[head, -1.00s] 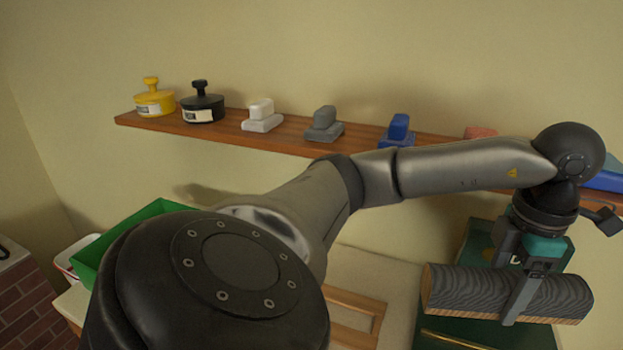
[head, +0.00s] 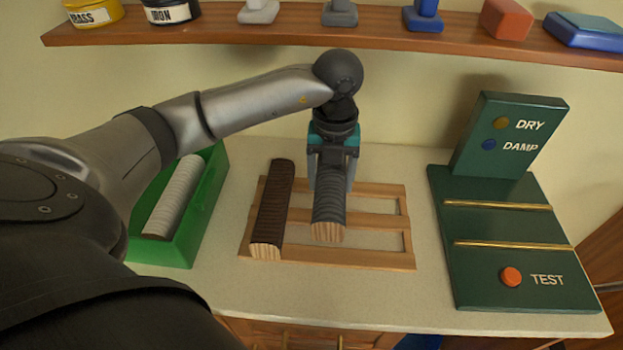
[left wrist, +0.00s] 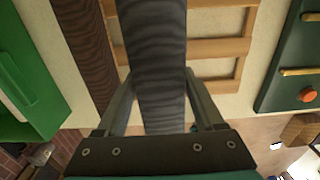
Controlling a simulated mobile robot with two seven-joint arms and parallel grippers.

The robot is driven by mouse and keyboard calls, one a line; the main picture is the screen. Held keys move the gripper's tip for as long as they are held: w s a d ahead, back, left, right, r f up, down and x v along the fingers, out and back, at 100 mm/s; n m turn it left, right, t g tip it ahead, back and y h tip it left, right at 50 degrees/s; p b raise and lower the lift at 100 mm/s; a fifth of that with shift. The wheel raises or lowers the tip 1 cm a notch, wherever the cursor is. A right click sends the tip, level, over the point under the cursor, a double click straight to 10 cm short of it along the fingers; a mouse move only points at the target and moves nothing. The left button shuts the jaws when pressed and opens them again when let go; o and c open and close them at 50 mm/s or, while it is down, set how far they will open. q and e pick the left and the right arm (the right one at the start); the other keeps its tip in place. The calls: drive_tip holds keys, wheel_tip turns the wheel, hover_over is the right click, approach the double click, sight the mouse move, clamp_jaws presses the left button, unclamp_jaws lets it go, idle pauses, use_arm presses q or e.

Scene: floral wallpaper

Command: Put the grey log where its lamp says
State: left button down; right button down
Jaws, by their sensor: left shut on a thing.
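The grey log (head: 329,209) is in my left gripper (head: 331,186), whose fingers are shut around it. It is at the wooden rack (head: 385,259), right of the dark brown log (head: 271,210); I cannot tell whether it touches the slats. In the left wrist view the grey log (left wrist: 155,60) runs between the fingers. The green tester (head: 500,226) has an amber DRY lamp (head: 501,123), a blue DAMP lamp (head: 489,145) and an orange TEST button (head: 511,277). Neither lamp looks clearly lit. My right gripper is not in view.
A green tray (head: 208,217) at left holds a pale log (head: 173,196). The rack's right part is empty. Nothing lies on the tester's brass rails. A wooden shelf (head: 300,36) with tins and blocks runs along the wall above.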

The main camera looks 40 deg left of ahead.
use_arm(q)
drive_tip(key=f, duration=0.3)
drive_tip(key=shift+w+d+f, duration=0.1)
drive_tip(key=shift+d+f, duration=0.05)
drive_tip(key=shift+d, duration=0.05)
drive_tip(key=shift+a+f+b, duration=0.1)
drive_tip(key=shift+f+b, duration=0.3)
drive_tip(key=shift+f, duration=2)
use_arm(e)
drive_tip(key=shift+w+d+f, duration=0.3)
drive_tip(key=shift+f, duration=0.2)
use_arm(q)
drive_tip(key=shift+f, duration=0.2)
unclamp_jaws()
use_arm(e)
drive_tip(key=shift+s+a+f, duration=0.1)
use_arm(q)
drive_tip(key=shift+r, duration=0.15)
